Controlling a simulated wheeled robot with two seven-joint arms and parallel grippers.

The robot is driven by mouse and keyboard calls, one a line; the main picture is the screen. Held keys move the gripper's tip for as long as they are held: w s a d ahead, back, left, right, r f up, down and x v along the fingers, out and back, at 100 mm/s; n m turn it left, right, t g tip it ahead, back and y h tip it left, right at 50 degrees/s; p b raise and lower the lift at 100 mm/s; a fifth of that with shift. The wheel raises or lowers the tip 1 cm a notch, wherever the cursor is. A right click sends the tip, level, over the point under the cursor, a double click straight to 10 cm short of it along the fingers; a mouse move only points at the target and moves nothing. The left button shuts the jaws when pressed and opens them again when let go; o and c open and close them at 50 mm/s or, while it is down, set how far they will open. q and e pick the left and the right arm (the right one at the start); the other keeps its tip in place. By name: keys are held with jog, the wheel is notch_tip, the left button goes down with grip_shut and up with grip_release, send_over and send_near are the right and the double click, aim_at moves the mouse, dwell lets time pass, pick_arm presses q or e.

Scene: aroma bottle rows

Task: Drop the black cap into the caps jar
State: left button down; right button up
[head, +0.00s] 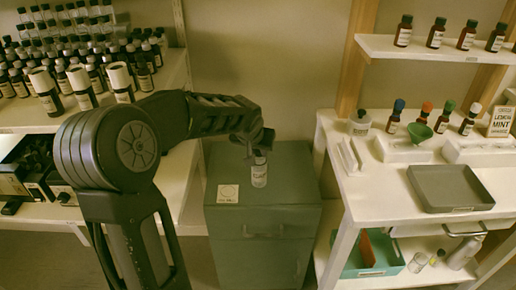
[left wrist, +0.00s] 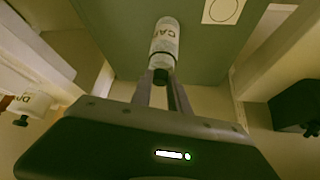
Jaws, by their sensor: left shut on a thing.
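The caps jar (head: 259,176) is a small pale jar with a label. It stands upright on the green cabinet near the middle of the head view and also shows at the top of the left wrist view (left wrist: 163,45). My left gripper (head: 261,147) is right above the jar, its fingers pointing down. In the left wrist view the fingers (left wrist: 160,88) are shut on the small black cap (left wrist: 160,76), which lines up with the jar's mouth. I cannot tell whether the cap touches the rim. My right gripper is not in view.
The green cabinet (head: 230,222) has a square white card (head: 228,194) left of the jar. At right, a white bench holds a grey tray (head: 450,187), a green funnel (head: 420,131) and bottles. Rows of bottles (head: 90,60) fill the left shelves.

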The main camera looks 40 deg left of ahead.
pick_arm(q)
jog(key=c, duration=1.2)
grip_release()
jog(key=shift+o, duration=0.2)
notch_tip(320, 180, up, 7)
jog(key=p, duration=0.4)
